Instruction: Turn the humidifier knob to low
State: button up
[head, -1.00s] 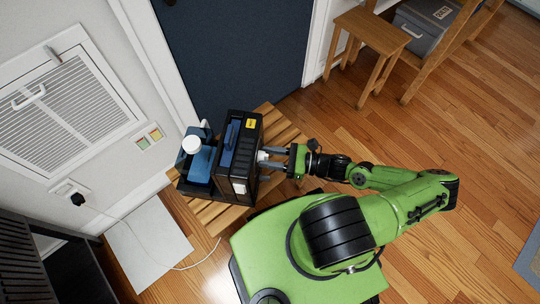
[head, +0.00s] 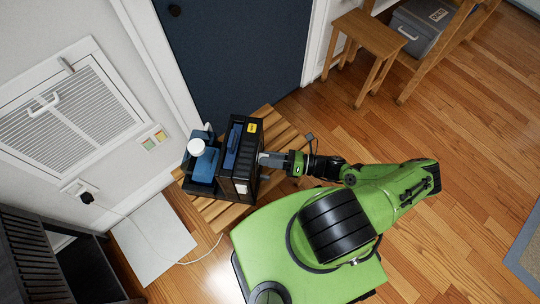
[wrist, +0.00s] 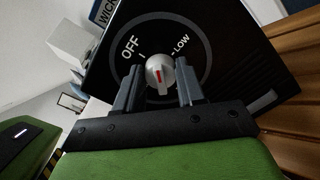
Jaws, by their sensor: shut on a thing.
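The humidifier (head: 240,160) is a black box with a blue panel, standing on a slatted wooden stand. In the wrist view its black control face (wrist: 225,60) is close, with a round dial, OFF at upper left and LOW at upper right. The silver knob (wrist: 160,71) has a red mark that stands nearly upright, between the OFF and LOW labels. My gripper (wrist: 158,88) has one finger on each side of the knob and is shut on it. In the head view my gripper (head: 270,159) reaches the humidifier's right face; the knob is hidden there.
A blue container with a white cap (head: 196,147) stands left of the humidifier on the slatted stand (head: 290,140).

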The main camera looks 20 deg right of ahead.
jog(key=shift+f+m+p, duration=0.2)
jog(key=shift+m+p, duration=0.5)
jog(key=shift+m, duration=3.9)
jog(key=o, duration=1)
jog(key=shift+d, duration=0.1)
jog(key=v, duration=1.5)
jog(key=shift+s+d, duration=0.15)
jog(key=shift+d, duration=0.15)
